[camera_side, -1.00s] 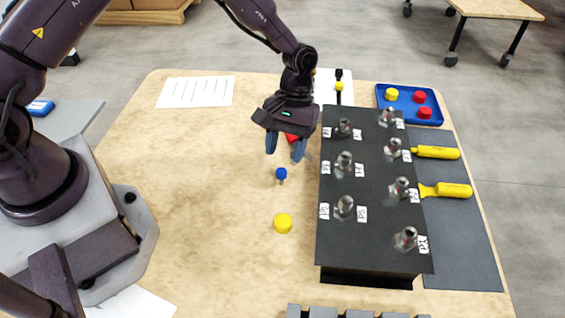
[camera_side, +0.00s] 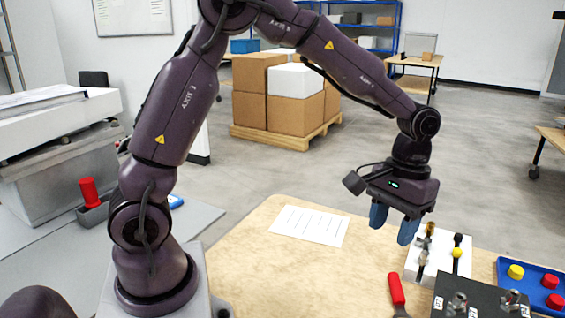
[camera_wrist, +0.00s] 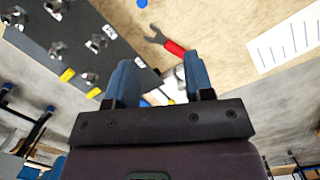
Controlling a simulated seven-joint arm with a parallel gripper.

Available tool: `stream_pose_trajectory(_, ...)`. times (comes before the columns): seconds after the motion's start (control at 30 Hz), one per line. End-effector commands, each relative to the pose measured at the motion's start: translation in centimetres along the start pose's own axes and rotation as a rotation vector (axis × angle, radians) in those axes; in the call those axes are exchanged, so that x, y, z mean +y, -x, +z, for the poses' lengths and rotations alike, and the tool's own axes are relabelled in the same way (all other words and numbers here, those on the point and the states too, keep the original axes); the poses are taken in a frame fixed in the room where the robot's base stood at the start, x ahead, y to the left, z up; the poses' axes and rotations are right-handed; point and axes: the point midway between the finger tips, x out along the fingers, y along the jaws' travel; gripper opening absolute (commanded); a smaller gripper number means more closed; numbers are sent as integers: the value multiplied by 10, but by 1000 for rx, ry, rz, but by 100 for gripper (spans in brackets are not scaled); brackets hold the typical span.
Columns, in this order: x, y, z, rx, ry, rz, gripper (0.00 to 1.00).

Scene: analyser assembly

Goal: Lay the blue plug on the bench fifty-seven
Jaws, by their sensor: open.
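The blue plug (camera_wrist: 142,3) shows only partly, at the top edge of the wrist view, on the bare wood bench (camera_wrist: 215,20). It is outside the side view, which shows the back part of the bench (camera_side: 290,275). My gripper (camera_side: 393,224) hangs above the bench with its blue fingers pointing down. In the wrist view my gripper (camera_wrist: 160,80) has its fingers wide apart, with nothing between them. The plug lies well away from the fingers.
A red-handled wrench (camera_wrist: 173,47) lies on the bench beside the black fitting panel (camera_wrist: 75,35). A white block with fittings (camera_side: 425,262) and a blue tray with caps (camera_side: 525,275) stand at right. A lined white sheet (camera_side: 310,226) lies at the back; wood around it is clear.

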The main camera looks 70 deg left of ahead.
Motion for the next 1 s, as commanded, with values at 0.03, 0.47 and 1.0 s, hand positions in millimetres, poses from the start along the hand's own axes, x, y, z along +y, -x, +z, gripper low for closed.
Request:
stream_pose_trajectory(0.03,-8,20,12,59,-29,-5,48)
stream_pose_trajectory(0.47,-82,100,125,460,-255,10,48)
stream_pose_trajectory(1.0,-108,96,169,623,-354,49,48)
